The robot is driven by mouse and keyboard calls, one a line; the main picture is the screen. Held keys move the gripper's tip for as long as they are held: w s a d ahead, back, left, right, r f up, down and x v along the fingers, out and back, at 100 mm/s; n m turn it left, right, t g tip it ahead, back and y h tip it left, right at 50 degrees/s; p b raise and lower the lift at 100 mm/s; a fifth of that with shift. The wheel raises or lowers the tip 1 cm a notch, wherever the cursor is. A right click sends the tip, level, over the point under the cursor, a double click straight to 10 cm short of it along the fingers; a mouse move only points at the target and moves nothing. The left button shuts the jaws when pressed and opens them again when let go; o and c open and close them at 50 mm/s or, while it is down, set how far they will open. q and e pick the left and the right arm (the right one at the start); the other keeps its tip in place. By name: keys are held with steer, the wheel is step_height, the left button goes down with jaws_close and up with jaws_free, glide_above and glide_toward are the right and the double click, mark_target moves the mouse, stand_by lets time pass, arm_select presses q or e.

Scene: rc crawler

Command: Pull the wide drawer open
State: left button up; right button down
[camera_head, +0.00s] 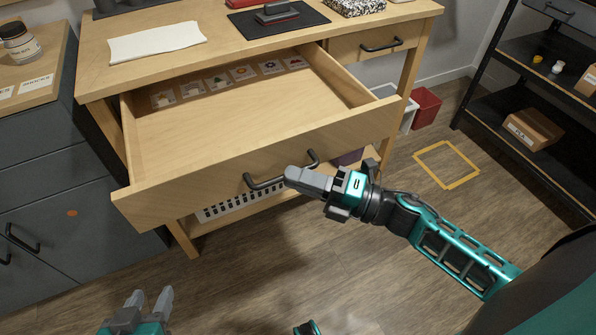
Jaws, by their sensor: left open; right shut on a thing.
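The wide drawer (240,168) is pulled well out of the wooden desk (95,70). A row of picture cards (218,83) lies along the back of its inside; the rest of its floor is bare. Its dark bar handle (262,183) is on the front panel. My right gripper (300,178) is shut on the handle near its right end; the fingers hide part of it. My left gripper (151,301) is open and empty, low at the lower left, apart from the drawer.
A narrow drawer (372,48) at the desk's right is shut. A white basket (240,208) stands beneath the wide drawer. Grey cabinets (50,190) stand left, black shelves (505,100) right. A yellow floor square (447,165) and a red bin (426,107) are right of the desk.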

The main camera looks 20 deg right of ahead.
stand_by(0.3)
arm_select(q)
steer(key=shift+s+d, duration=0.1)
arm_select(e)
steer(key=c, duration=1.2)
jaws_free()
steer(key=shift+o, duration=0.2)
steer(key=v, duration=1.3)
arm_select(q)
steer(key=shift+r, duration=0.15)
arm_select(e)
steer(key=shift+w+r, duration=0.1)
steer(key=shift+r, duration=0.05)
